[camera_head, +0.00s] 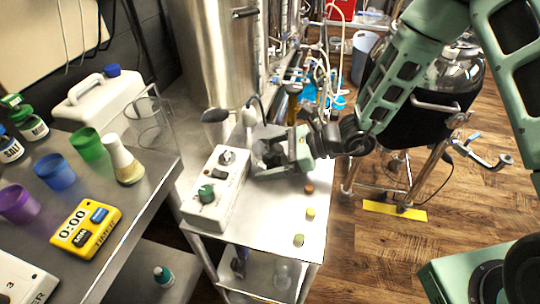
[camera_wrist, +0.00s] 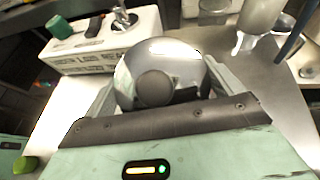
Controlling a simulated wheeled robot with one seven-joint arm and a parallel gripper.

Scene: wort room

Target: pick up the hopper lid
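A shiny rounded metal piece with a dark round knob (camera_wrist: 153,88), which looks like the hopper lid (camera_wrist: 165,55), fills the space between my fingers in the wrist view. My gripper (camera_wrist: 162,75) has its fingers spread, one on each side of it. I cannot tell whether the fingers touch it. In the head view my gripper (camera_head: 268,150) is low over the back of the metal cart (camera_head: 265,215), right of the white control box. The lid is mostly hidden by the gripper there.
The control box (camera_head: 215,185) with a green knob stands close on the left; it also shows in the wrist view (camera_wrist: 100,45). A tall steel vessel (camera_head: 225,50) rises behind. Several small coloured pieces lie along the cart's right edge. A bench (camera_head: 150,215) with cups and a yellow timer (camera_head: 85,228) is left.

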